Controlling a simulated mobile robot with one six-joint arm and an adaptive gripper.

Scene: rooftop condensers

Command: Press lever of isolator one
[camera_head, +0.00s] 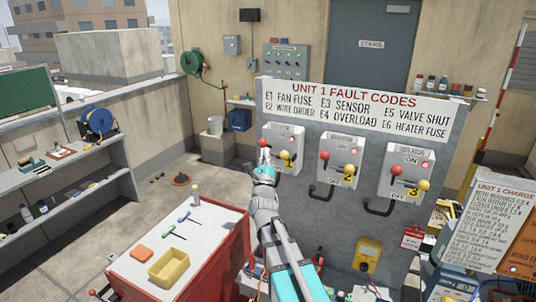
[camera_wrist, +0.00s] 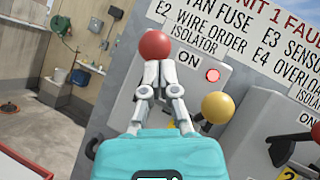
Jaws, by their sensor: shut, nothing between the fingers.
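The leftmost isolator (camera_head: 297,139) is a pale box on the grey panel, marked ON at the top; its number plate is mostly hidden behind my gripper. It carries a red ball knob (camera_head: 262,142) at left and a yellow ball knob (camera_head: 285,155) at right. The red knob (camera_wrist: 155,44) also shows in the wrist view, just beyond my fingertips; I cannot tell whether they touch it. The yellow knob (camera_wrist: 217,107) stands to the right of the fingers. My gripper (camera_wrist: 155,66) is shut and empty, in front of this isolator. A red lamp (camera_wrist: 212,75) shows beside ON.
Two similar isolators, the middle one (camera_head: 340,158) and the right one (camera_head: 405,172), have protruding black handles. A fault-code sign (camera_head: 355,108) is above. A red bench (camera_head: 185,245) with a yellow bin (camera_head: 169,267) stands at lower left.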

